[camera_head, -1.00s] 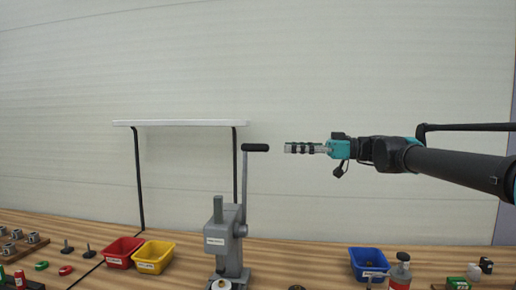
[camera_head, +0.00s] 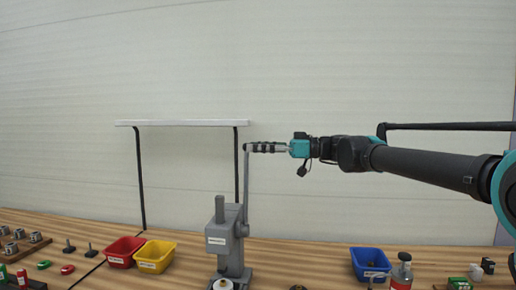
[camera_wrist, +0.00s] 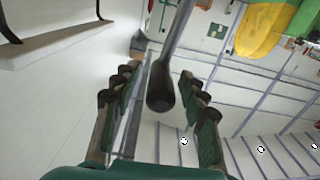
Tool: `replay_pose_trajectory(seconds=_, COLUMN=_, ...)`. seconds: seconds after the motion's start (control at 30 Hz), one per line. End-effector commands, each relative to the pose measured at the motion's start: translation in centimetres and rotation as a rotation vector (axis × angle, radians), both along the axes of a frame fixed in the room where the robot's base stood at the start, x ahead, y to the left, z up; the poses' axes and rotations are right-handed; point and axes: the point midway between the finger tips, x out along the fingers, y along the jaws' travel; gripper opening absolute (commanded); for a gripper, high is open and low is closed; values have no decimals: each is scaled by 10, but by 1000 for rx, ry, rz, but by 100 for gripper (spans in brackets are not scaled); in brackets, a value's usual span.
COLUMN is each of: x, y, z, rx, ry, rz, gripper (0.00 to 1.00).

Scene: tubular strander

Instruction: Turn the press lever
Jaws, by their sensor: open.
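The grey press (camera_head: 228,240) stands on the wooden bench, left of centre in the head view. My gripper (camera_head: 258,148) reaches in from the right at handle height. In the wrist view the black handle (camera_wrist: 160,95) lies between the two fingers of my gripper (camera_wrist: 158,110), end on, with the grey lever bar (camera_wrist: 180,30) running up from it. The fingers are open, with gaps at both sides of the handle.
A white shelf on black posts (camera_head: 185,123) stands behind the press. A red bin (camera_head: 124,252) and a yellow bin (camera_head: 154,256) sit left of it. A blue bin (camera_head: 370,262) and a bottle (camera_head: 401,273) sit to the right.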

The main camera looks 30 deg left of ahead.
Motion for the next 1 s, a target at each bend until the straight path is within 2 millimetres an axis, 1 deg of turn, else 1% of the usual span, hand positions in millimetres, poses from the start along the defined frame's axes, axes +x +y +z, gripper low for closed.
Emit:
replay_pose_trajectory(seconds=0.03, x=0, y=0, z=0, rx=0, ry=0, rz=0, gripper=42)
replay_pose_trajectory(seconds=0.07, x=0, y=0, z=0, rx=0, ry=0, rz=0, gripper=38)
replay_pose_trajectory(seconds=0.37, x=0, y=0, z=0, rx=0, ry=0, rz=0, gripper=1)
replay_pose_trajectory(seconds=0.77, x=-2, y=-1, z=0, rx=2, ry=-6, rz=0, gripper=0)
replay_pose_trajectory(seconds=0.87, x=-6, y=-2, z=1, rx=7, ry=-23, rz=1, gripper=0)
replay_pose_trajectory(seconds=1.0, x=-21, y=-7, z=2, rx=24, ry=-74, rz=2, gripper=0)
